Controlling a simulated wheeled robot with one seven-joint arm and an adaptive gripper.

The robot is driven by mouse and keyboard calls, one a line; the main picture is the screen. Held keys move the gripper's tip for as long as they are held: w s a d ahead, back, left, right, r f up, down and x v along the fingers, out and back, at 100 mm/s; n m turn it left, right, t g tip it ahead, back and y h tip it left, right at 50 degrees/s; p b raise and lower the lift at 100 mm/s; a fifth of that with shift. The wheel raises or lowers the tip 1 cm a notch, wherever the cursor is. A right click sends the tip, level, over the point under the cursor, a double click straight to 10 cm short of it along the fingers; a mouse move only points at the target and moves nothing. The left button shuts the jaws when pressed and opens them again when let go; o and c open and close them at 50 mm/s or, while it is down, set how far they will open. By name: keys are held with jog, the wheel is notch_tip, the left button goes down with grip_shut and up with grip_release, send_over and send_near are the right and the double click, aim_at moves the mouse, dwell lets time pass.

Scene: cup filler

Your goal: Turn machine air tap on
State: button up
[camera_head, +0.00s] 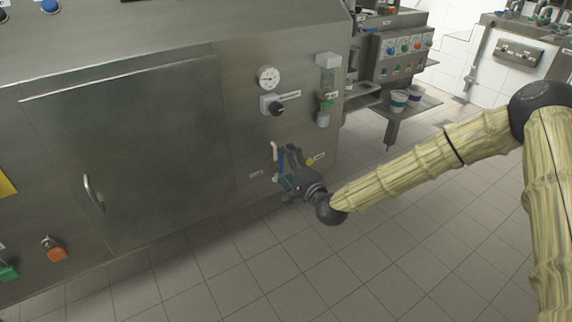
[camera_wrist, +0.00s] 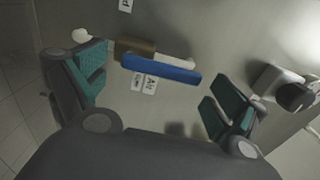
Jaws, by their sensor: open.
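The blue air tap handle (camera_wrist: 160,69) shows in the wrist view as a flat bar on a brass-coloured fitting, beside a label (camera_wrist: 144,83) that reads "Air". The handle also shows in the head view (camera_head: 281,159), low on the steel machine front (camera_head: 235,130), partly hidden by my gripper. My gripper (camera_head: 288,172) is open at the tap. In the wrist view its teal-padded fingers (camera_wrist: 155,84) stand apart on either side, with the blue handle across the space between them. I see no clear contact with the handle.
A pale pipe end (camera_head: 274,150) is beside the tap. A gauge (camera_head: 268,77) and a black rotary knob (camera_head: 275,106) are above it. A black knob (camera_wrist: 296,97) is right of my fingers in the wrist view. The tiled floor (camera_head: 380,250) is clear.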

jog(key=v, duration=1.2)
jog(key=shift+s, duration=0.1)
dwell(0.4)
jog(key=s+d+f+n+g+h, duration=0.15)
jog(key=s+f+g, duration=0.25)
jog(key=s+f, duration=0.55)
jog(key=s+f+n+g+h, duration=0.25)
jog(key=s+f, duration=0.45)
jog(key=f, duration=0.5)
jog(key=s+d+f+n+g+h, duration=0.25)
jog(key=s+d+f+g, duration=0.2)
jog(key=s+f, duration=0.4)
jog(key=s+d+f+n+g+h, duration=0.2)
jog(key=s+d+n+g+h, duration=0.2)
jog(key=s+d, duration=1.05)
notch_tip(320, 180, up, 23)
jog(key=s+a+p, duration=0.1)
jog(key=p, duration=2.2)
jog(key=shift+a, duration=0.4)
